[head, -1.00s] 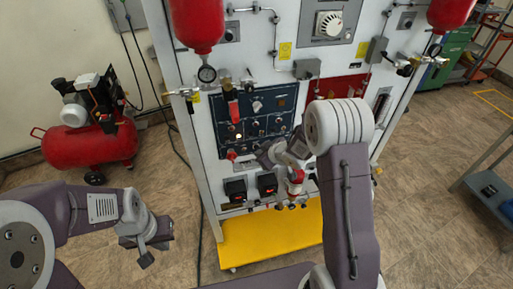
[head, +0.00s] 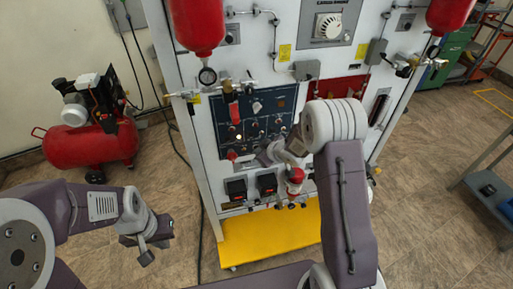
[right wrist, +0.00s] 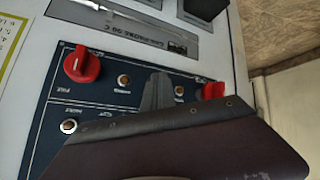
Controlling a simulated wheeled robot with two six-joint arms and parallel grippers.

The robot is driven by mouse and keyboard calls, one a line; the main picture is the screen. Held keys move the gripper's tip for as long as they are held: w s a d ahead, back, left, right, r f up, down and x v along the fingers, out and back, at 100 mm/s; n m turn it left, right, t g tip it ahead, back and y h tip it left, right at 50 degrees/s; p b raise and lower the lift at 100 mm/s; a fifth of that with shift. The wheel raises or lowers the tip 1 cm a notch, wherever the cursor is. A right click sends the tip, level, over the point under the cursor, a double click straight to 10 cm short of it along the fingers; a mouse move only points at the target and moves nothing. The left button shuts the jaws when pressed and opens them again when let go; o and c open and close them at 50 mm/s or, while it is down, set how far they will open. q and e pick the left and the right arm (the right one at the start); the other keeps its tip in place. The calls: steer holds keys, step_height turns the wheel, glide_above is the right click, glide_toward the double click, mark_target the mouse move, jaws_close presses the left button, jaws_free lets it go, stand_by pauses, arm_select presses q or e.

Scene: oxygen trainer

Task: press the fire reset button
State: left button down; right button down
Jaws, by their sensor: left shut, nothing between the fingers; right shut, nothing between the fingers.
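The dark blue control panel (head: 252,118) on the white trainer cabinet carries small round buttons, switches and red knobs. The right wrist view shows it upside down, with a red knob (right wrist: 82,65), a small round button (right wrist: 123,80) and another at lower left (right wrist: 69,126). The labels are too small to read surely, so I cannot tell which button is fire reset. My right gripper (right wrist: 158,82) is shut and empty, close in front of the panel between the knobs; contact is unclear. It covers part of the panel in the head view (head: 264,156). My left gripper (head: 146,257) is shut and empty, away from the cabinet.
Red cylinders (head: 198,22) hang at the cabinet's top, with a gauge and valves below. Two small black displays (head: 237,188) sit under the panel. A yellow base (head: 270,232) lies below. A red compressor (head: 90,145) stands left, a cart (head: 490,185) right.

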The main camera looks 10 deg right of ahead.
steer(key=shift+w, duration=0.15)
stand_by(0.4)
steer(key=shift+s+b, duration=0.3)
steer(key=shift+s, duration=0.55)
steer(key=s+b, duration=0.2)
steer(key=s, duration=0.3)
steer(key=shift+d, duration=0.1)
stand_by(0.5)
